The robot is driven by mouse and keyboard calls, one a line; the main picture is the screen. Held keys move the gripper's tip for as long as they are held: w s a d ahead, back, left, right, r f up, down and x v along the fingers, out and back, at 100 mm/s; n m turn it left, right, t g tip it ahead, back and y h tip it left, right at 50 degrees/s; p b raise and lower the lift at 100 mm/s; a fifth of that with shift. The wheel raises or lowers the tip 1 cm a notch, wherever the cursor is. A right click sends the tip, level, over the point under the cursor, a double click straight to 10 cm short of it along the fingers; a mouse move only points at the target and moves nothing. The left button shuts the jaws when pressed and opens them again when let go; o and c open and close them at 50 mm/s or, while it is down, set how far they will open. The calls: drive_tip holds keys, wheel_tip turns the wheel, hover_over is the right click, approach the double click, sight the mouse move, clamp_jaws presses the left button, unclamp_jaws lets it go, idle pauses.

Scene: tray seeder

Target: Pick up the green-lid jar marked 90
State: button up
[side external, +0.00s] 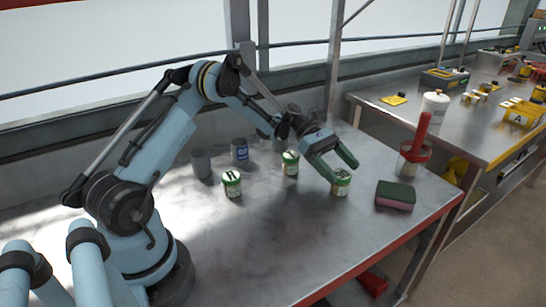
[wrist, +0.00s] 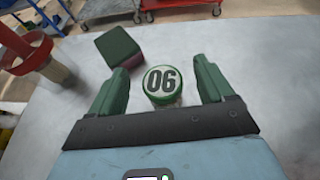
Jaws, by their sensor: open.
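A green-lid jar (side external: 341,184) stands upright on the metal table below my gripper (side external: 345,171). In the wrist view, its lid (wrist: 161,82) reads "06" as pictured, which is 90 turned upside down. My gripper's green fingers (wrist: 161,72) are open, one on each side of this jar, with gaps between them and the lid. Nothing is held. Two more green-lid jars, one at the left (side external: 231,184) and one in the middle (side external: 290,163), stand apart on the table; their marks are too small to read surely.
A green and pink sponge (side external: 395,196) lies right of the jar. A red-handled tool in a holder (side external: 415,155) stands behind it. Grey cups (side external: 201,164) and a blue-labelled cup (side external: 239,151) stand towards the back. The table's front middle is clear.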

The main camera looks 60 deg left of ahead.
sight(348, 188)
wheel_tip(348, 188, down, 4)
drive_tip(key=shift+d+r, duration=0.1)
drive_tip(key=shift+r, duration=0.1)
drive_tip(key=shift+x, duration=1.35)
drive_tip(key=shift+r, duration=0.1)
drive_tip(key=shift+c, duration=0.2)
drive_tip(key=c, duration=1)
drive_tip(key=shift+r, duration=0.1)
drive_tip(key=shift+c, duration=0.2)
